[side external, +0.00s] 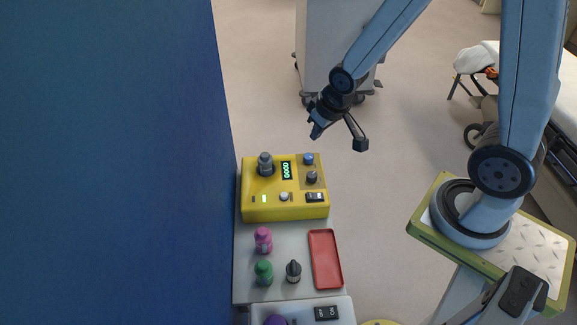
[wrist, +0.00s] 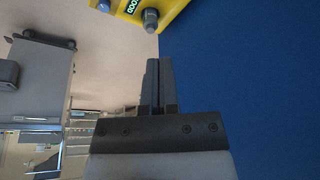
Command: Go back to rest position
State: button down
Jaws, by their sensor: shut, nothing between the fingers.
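My gripper (side external: 315,128) is in the air beyond the far edge of the yellow box in the side external view. It also shows in the wrist view (wrist: 158,62), with its two fingers together and nothing between them. The yellow box (side external: 285,207) stands on the grey bench top and carries a small lit display, several knobs and a switch. In the wrist view, a corner of the yellow box (wrist: 172,7) shows at the top, apart from the fingers. My arm reaches over from its base at the right.
A blue wall (side external: 110,160) borders the bench on the left. A pink bottle (side external: 263,241), a green bottle (side external: 264,273), a dark grey object (side external: 293,271) and a red tray (side external: 325,259) are on the bench (side external: 242,285). A wheeled cabinet (side external: 325,45) stands behind; a stretcher (side external: 557,125) is right.

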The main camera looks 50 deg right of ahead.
jog(key=s+a+r+n+g, duration=0.1)
jog(key=s+a+r, duration=0.1)
jog(key=s, duration=0.4)
jog(key=shift+r, duration=0.4)
dwell(0.6)
